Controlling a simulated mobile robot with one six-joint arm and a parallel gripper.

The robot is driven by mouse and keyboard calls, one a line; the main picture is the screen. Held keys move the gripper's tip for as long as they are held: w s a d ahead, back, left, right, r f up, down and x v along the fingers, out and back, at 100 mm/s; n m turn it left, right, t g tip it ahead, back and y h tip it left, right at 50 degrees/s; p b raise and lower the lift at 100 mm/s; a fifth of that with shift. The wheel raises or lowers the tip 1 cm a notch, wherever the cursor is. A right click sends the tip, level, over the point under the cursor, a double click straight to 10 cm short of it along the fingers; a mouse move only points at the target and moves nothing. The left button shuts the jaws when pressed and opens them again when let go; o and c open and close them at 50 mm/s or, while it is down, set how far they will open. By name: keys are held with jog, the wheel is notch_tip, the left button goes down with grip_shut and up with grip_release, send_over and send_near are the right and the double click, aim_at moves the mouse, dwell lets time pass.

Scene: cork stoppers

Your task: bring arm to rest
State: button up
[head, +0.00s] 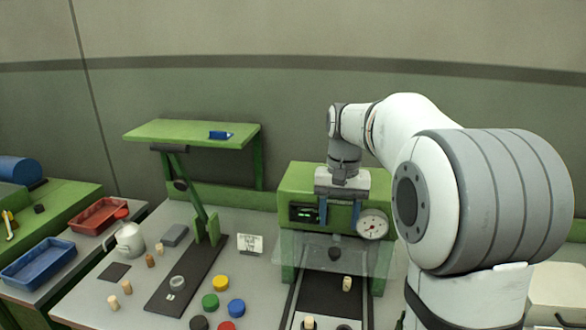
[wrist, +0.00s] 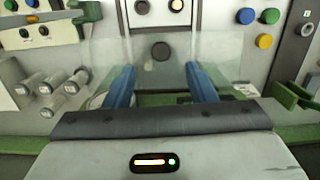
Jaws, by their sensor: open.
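My gripper (head: 342,214) is in front of the green machine (head: 300,178), above a clear panel. In the wrist view its two blue fingers (wrist: 160,75) stand wide apart with nothing between them. A cork stopper (head: 347,284) stands on the dark track below, and another (head: 308,322) is at the front edge of the picture. More stoppers stand on the grey table at the left, among them a pale one (head: 113,302) and a browner one (head: 150,260). My arm hides part of the machine's right side.
The clear panel (head: 310,250) spans the track's back end, close below my gripper. A dial gauge (head: 372,224) is right of my gripper. A green stand with a shelf (head: 180,132) rises at the left. Colored caps, such as a yellow one (head: 220,283), lie on the table.

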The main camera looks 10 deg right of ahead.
jog(key=s+a+f+n+t, duration=0.1)
jog(key=s+f+t, duration=0.1)
jog(key=s, duration=0.9)
jog(key=s+a+f+n+t, duration=0.1)
jog(key=s+f, duration=0.3)
jog(key=s, duration=0.7)
jog(key=shift+f+n+t, duration=0.15)
jog(key=shift+n+t, duration=0.45)
jog(key=shift+t, duration=0.1)
